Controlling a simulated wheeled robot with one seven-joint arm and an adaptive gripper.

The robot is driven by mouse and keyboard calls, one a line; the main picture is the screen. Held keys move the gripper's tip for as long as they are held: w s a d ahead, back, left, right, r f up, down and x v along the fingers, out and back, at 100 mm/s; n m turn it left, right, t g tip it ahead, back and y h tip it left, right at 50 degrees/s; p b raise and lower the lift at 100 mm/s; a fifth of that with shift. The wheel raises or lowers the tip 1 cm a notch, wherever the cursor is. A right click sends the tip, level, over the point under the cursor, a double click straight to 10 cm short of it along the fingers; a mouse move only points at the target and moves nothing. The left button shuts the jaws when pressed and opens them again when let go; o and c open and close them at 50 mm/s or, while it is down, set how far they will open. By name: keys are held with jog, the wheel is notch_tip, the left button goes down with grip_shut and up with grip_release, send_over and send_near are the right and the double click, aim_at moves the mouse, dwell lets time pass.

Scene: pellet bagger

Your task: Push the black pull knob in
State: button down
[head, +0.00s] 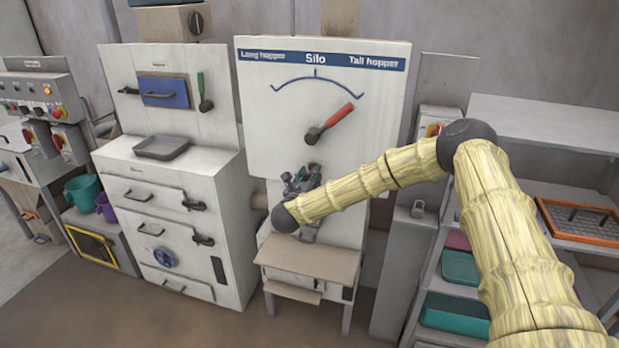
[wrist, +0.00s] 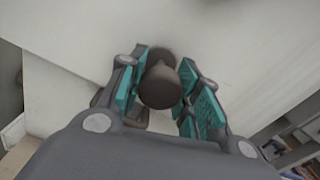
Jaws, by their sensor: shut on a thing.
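The black pull knob (wrist: 160,88) shows in the wrist view as a round dark brown-black cap on a short stem against a pale panel. My gripper (wrist: 165,72) has its teal-padded fingers on both sides of the knob and is shut on it. In the head view my gripper (head: 301,181) is at the lower front of the white silo cabinet (head: 262,140), below the red-handled selector. There the knob is hidden behind my gripper and wrist. How far the knob sticks out is hard to tell.
The red-handled selector (head: 330,123) points up and right. A small wooden shelf (head: 308,262) juts out below my gripper. The white drawer cabinet (head: 185,215) with black latches stands to the left. Shelves with teal bins (head: 455,312) and an orange tray (head: 580,222) are at the right.

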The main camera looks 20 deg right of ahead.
jog(key=shift+f+b+x, duration=0.2)
jog(key=shift+b+x, duration=0.7)
jog(key=shift+b, duration=0.5)
jog(key=shift+w+d, duration=0.15)
jog(key=shift+w+r, duration=0.1)
jog(key=shift+r, duration=0.25)
jog(key=c, duration=1.4)
grip_release()
jog(key=shift+d, duration=0.1)
jog(key=o, duration=0.4)
jog(key=shift+w+f, duration=0.1)
jog(key=shift+f, duration=0.05)
jog(key=v, duration=1.2)
